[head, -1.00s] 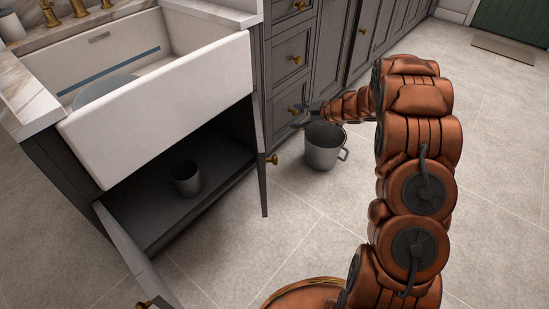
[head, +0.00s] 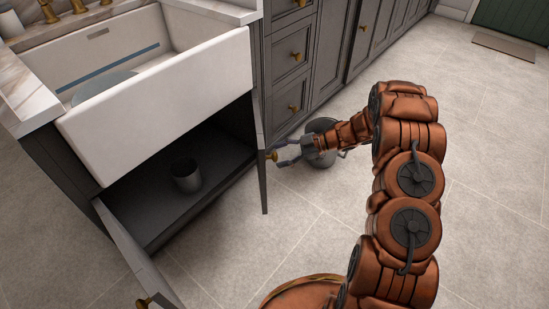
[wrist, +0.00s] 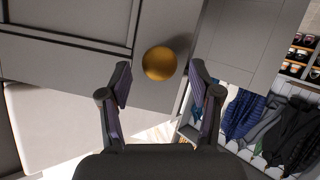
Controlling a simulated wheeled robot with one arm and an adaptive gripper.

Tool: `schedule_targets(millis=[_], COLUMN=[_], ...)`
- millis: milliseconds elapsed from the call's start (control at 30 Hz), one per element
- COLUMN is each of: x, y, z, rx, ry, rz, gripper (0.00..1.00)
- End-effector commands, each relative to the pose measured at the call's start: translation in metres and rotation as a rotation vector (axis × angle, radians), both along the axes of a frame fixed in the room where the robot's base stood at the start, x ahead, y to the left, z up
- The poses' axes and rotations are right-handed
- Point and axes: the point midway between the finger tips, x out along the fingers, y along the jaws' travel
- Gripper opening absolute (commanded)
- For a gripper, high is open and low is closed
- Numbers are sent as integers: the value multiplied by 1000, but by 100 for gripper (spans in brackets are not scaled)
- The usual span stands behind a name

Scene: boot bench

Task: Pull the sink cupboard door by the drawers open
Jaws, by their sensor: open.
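The sink cupboard door by the drawers (head: 263,182) stands swung out from the cabinet, seen nearly edge-on in the head view. Its round brass knob (head: 271,156) faces right, toward my gripper (head: 280,153). My gripper is open, with its fingertips close to the knob. In the wrist view the knob (wrist: 159,63) shows between the two spread fingers of my gripper (wrist: 160,70), at fingertip level. I cannot tell whether they touch it. The door face (wrist: 155,25) fills the area behind the knob.
The other sink cupboard door (head: 130,252) is also open, at lower left. A dark cup (head: 186,174) stands inside the cupboard under the white sink (head: 165,90). A grey bucket (head: 322,126) stands on the floor behind my gripper. The floor in front is clear.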

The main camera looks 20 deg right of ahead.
Motion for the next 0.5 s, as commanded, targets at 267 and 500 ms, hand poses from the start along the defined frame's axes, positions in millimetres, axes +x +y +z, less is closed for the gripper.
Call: schedule_targets(millis=[267,500], x=[6,7], y=[22,26], z=[-10,-11], rx=[-2,-3], ry=[-1,-1], rz=[-1,-1], gripper=[63,63])
